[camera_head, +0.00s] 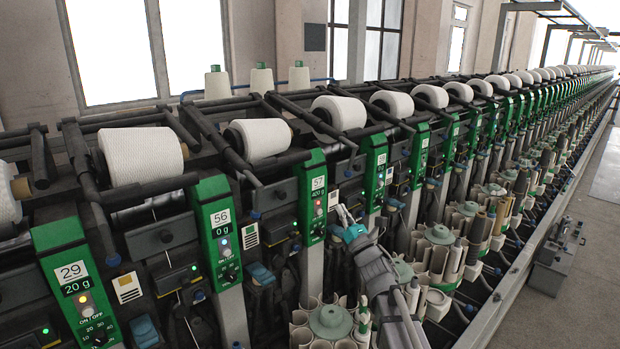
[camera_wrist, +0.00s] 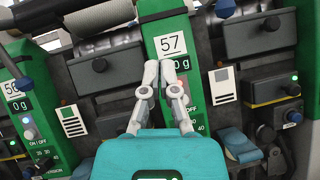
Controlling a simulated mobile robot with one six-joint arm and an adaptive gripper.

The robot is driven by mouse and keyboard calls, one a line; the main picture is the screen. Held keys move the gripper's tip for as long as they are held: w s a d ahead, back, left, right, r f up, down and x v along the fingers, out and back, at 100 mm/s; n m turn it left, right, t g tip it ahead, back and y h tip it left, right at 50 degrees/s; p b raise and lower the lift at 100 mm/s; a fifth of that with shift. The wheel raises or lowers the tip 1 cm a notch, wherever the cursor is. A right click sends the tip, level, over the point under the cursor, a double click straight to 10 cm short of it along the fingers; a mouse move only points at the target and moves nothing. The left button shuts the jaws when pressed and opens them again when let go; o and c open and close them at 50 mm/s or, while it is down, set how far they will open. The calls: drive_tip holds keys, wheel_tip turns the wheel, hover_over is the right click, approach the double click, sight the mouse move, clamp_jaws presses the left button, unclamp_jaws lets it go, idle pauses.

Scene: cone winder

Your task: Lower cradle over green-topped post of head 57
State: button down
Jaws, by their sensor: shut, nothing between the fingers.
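The green-topped post of head 57 (camera_head: 315,195) stands upright in the middle of the head view. It fills the centre of the wrist view (camera_wrist: 165,38), with its "57" label above my fingertips. My gripper (camera_head: 343,213) is shut and empty, just right of that post in the head view. In the wrist view its fingertips (camera_wrist: 160,68) overlap the post's display; I cannot tell whether they touch it. A dark cradle bar (camera_head: 285,160) lies by the white yarn cone (camera_head: 262,138) at upper left of the post. I cannot tell for certain which cradle belongs to head 57.
The post of head 56 (camera_head: 222,245) stands to the left, and further green posts (camera_head: 376,175) recede to the right. Below my gripper are holders with tubes and a pale green disc (camera_head: 330,320). A clear aisle floor (camera_head: 520,315) lies at right, beside a grey box (camera_head: 557,255).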

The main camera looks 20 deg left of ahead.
drive_tip(key=a+n+g+y, duration=0.1)
drive_tip(key=s+n+g+y, duration=0.1)
drive_tip(key=n, duration=0.1)
drive_tip(key=s+a+n+g+y, duration=0.1)
drive_tip(key=shift+s+a+r+n, duration=0.1)
drive_tip(key=shift+s+a+n, duration=0.1)
drive_tip(key=shift+a+n, duration=0.15)
drive_tip(key=shift+w+r, duration=0.1)
drive_tip(key=p+x, duration=0.6)
drive_tip(key=x, duration=0.4)
drive_tip(key=shift+a+r+p, duration=0.2)
drive_tip(key=shift+r+p, duration=1.6)
drive_tip(key=shift+p, duration=0.05)
drive_tip(key=shift+w, duration=0.1)
drive_tip(key=shift+r, duration=0.1)
